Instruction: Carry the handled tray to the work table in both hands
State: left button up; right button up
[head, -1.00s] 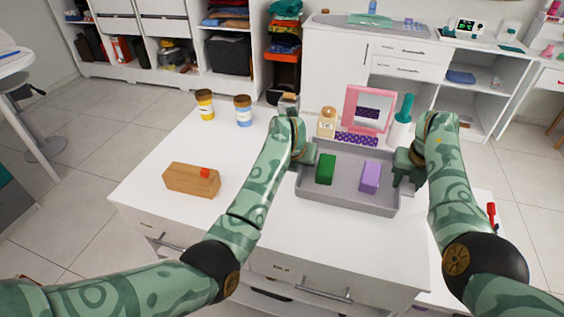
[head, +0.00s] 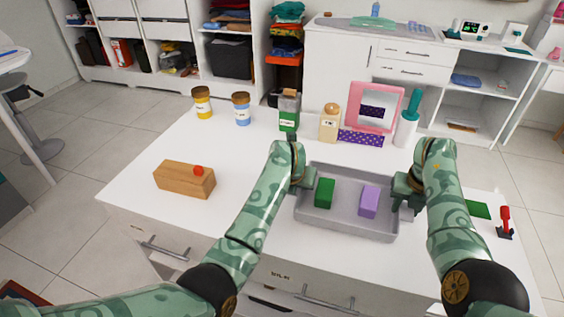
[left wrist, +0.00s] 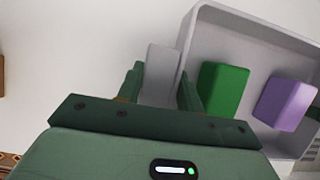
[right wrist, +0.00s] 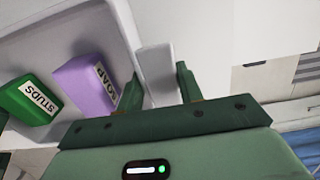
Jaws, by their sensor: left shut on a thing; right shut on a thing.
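The grey handled tray (head: 345,226) is over the right part of a white table with drawers (head: 225,225). It looks about level; I cannot tell whether its base touches the top. My left gripper (head: 299,181) is shut on the tray's left handle, which shows between the fingers in the left wrist view (left wrist: 161,75). My right gripper (head: 404,191) is shut on the right handle, seen in the right wrist view (right wrist: 158,72).
A wooden block (head: 185,180) with a red knob sits left. Two jars (head: 202,103), a green bottle (head: 289,112), a beige bottle (head: 329,124), a pink mirror (head: 375,107) and a white bottle (head: 408,122) stand behind.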

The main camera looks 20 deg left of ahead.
jog(key=shift+r, duration=0.1)
pick_arm(q)
jog(key=o, duration=1.1)
pick_arm(e)
jog(key=o, duration=1.1)
jog(key=shift+r, duration=0.1)
pick_arm(q)
jog(key=v, duration=1.2)
pick_arm(e)
jog(key=r, duration=0.3)
jog(key=s+r, duration=0.1)
jog(key=r, duration=0.3)
jog(key=s+r, duration=0.1)
jog(key=r, duration=0.3)
jog(key=shift+r, duration=0.25)
pick_arm(q)
jog(key=shift+f, duration=0.1)
